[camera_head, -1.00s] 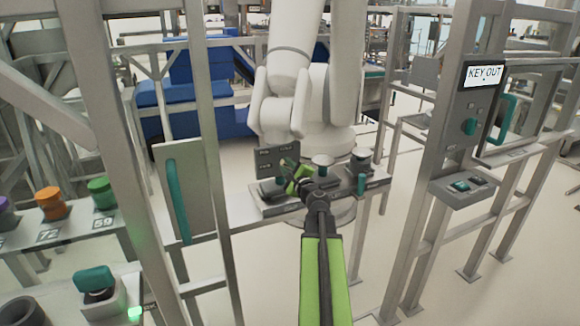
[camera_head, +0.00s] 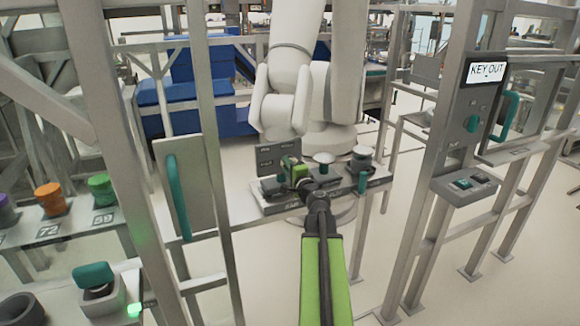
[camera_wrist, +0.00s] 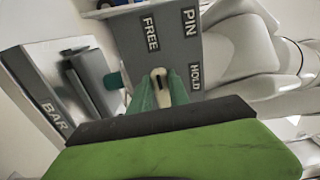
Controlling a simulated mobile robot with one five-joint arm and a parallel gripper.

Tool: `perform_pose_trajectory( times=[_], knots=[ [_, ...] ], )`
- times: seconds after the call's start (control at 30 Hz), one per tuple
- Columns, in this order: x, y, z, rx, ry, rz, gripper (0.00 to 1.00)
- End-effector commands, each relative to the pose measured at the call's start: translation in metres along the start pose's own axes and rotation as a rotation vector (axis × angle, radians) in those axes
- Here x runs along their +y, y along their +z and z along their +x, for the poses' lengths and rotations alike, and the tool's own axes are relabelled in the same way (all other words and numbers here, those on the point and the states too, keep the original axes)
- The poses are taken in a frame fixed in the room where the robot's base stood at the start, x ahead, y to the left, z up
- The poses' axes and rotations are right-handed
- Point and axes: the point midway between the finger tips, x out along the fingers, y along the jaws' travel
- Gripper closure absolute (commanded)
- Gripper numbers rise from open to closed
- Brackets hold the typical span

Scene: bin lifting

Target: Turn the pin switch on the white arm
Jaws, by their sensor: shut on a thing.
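The pin switch panel (camera_head: 278,157) is a grey upright plate at the foot of the white arm (camera_head: 300,80). In the wrist view the panel (camera_wrist: 165,45) carries the labels PIN, FREE and HOLD, turned sideways. The switch (camera_wrist: 160,78) is a small pale lever with a dark slot. My gripper (camera_head: 293,169) is in front of the panel. In the wrist view its two teal fingers (camera_wrist: 161,88) are shut on the switch, one on each side. The fingers hide the lower part of the switch, and I cannot tell its exact setting.
A shelf (camera_head: 325,195) below the panel carries several knobs and buttons, including a mushroom knob (camera_head: 323,162). A block labelled BAR (camera_wrist: 50,105) is close at left in the wrist view. Metal fence posts (camera_head: 205,120) stand left and right. A KEY OUT panel (camera_head: 484,95) is at right.

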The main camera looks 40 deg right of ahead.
Motion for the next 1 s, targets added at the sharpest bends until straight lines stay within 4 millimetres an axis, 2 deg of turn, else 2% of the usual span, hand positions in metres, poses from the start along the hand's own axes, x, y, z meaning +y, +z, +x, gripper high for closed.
perform_pose_trajectory(
  times=[0.37, 0.4, 0.57, 0.87, 1.0],
  knots=[
    [0.0012, -0.0008, -0.0011, 0.002, 0.002, -0.009, 1.00],
    [0.0012, -0.0007, -0.0012, 0.002, 0.002, -0.009, 0.77],
    [0.0009, -0.0001, -0.0007, 0.001, 0.001, -0.007, 0.56],
    [0.0004, 0.0013, -0.0007, -0.001, 0.001, -0.005, 0.56],
    [0.0003, 0.0081, -0.0082, -0.005, 0.001, -0.005, 0.56]
  ],
)
